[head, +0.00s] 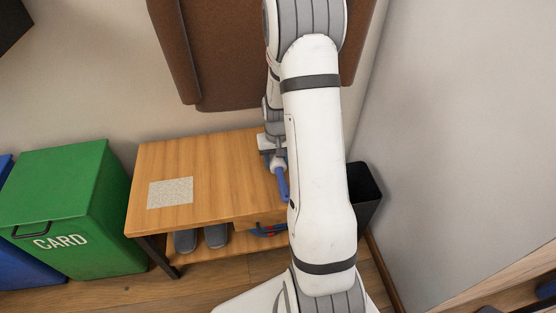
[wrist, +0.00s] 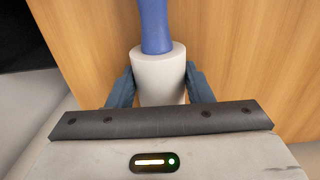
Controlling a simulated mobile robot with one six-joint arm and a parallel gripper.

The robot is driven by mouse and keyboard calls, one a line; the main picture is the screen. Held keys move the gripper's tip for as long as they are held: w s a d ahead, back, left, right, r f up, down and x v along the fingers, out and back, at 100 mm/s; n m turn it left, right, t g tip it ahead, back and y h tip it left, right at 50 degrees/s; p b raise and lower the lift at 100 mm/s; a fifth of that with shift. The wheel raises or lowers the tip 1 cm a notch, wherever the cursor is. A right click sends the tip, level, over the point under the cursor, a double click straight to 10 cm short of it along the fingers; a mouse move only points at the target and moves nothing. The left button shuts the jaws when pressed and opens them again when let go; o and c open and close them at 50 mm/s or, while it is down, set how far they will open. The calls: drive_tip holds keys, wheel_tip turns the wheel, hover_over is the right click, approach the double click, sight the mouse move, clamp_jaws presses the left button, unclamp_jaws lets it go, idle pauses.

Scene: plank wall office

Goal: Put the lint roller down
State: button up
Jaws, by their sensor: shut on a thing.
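The lint roller has a blue handle (head: 282,185) and a pale roll. In the wrist view its pale roll (wrist: 158,78) sits between the two fingers of my gripper (wrist: 160,72), which is shut on it, and the blue handle points away from the palm. In the head view my gripper (head: 272,150) is over the right part of a wooden bench (head: 220,155), partly hidden by my arm. I cannot tell whether the roller touches the bench top.
A pale speckled square (head: 170,192) lies on the bench's left part; bare wood surrounds it. Grey shoes (head: 216,236) are on the lower shelf. A green CARD bin (head: 65,205) stands left, a black bin (head: 366,188) right by the wall. A brown panel (head: 230,60) hangs behind.

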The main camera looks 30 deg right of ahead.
drive_tip(key=shift+f, duration=0.1)
drive_tip(key=o, duration=1)
drive_tip(key=shift+o, duration=0.2)
wheel_tip(320, 180, up, 12)
drive_tip(key=p, duration=0.4)
drive_tip(key=s+a+r+n, duration=0.1)
drive_tip(key=s+a+r, duration=0.5)
drive_tip(key=s, duration=0.3)
drive_tip(key=s+a+r+n+t, duration=0.1)
drive_tip(key=s+a+r+n, duration=0.1)
drive_tip(key=s+a+r, duration=0.5)
drive_tip(key=s+a, duration=0.1)
drive_tip(key=s, duration=0.2)
drive_tip(key=shift+w+r, duration=0.1)
